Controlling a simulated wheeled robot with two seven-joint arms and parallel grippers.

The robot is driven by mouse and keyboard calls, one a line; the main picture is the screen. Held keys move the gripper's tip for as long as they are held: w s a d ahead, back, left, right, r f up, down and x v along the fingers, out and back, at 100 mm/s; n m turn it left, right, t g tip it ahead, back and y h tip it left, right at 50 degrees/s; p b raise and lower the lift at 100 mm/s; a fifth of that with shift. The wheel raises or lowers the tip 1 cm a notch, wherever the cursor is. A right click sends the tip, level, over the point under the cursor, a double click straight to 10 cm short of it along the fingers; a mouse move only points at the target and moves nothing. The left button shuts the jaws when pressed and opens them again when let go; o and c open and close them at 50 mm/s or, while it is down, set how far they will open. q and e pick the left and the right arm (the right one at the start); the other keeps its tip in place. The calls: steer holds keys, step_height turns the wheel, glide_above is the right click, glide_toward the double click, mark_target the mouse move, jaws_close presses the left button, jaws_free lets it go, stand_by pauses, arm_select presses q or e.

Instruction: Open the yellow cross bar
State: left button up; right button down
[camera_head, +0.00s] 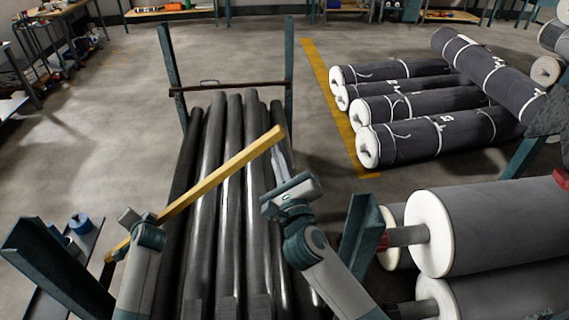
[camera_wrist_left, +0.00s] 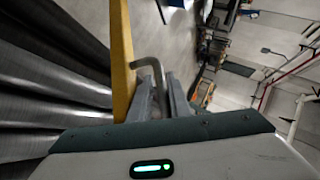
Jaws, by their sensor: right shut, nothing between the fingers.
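The yellow cross bar (camera_head: 215,176) runs slantwise over the dark rolls, from the lower left near the front left post up to a free end at the upper right. Its right end is away from the front right post. My left gripper (camera_head: 128,218) is at the bar's lower left part. In the left wrist view the bar (camera_wrist_left: 122,50) stands beside its fingers, and a bent grey handle (camera_wrist_left: 152,64) on the bar sits between them; they look closed on it. My right gripper (camera_head: 280,162) is shut and empty, its tips close to the bar's right end; whether they touch is unclear.
Long dark rolls (camera_head: 230,210) lie in the rack between teal posts; the front right post (camera_head: 358,235) stands beside my right arm. Large grey rolls (camera_head: 490,225) with white ends are at the right. Wrapped rolls (camera_head: 440,135) lie behind a yellow floor line.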

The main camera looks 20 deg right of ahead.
arm_select(q)
steer(key=shift+s+d+f, duration=0.45)
steer(key=shift+d+f, duration=0.25)
steer(key=shift+d, duration=0.1)
steer(key=a+r+v, duration=0.1)
steer(key=v, duration=1)
steer(key=shift+r, duration=0.4)
steer(key=shift+f, duration=0.1)
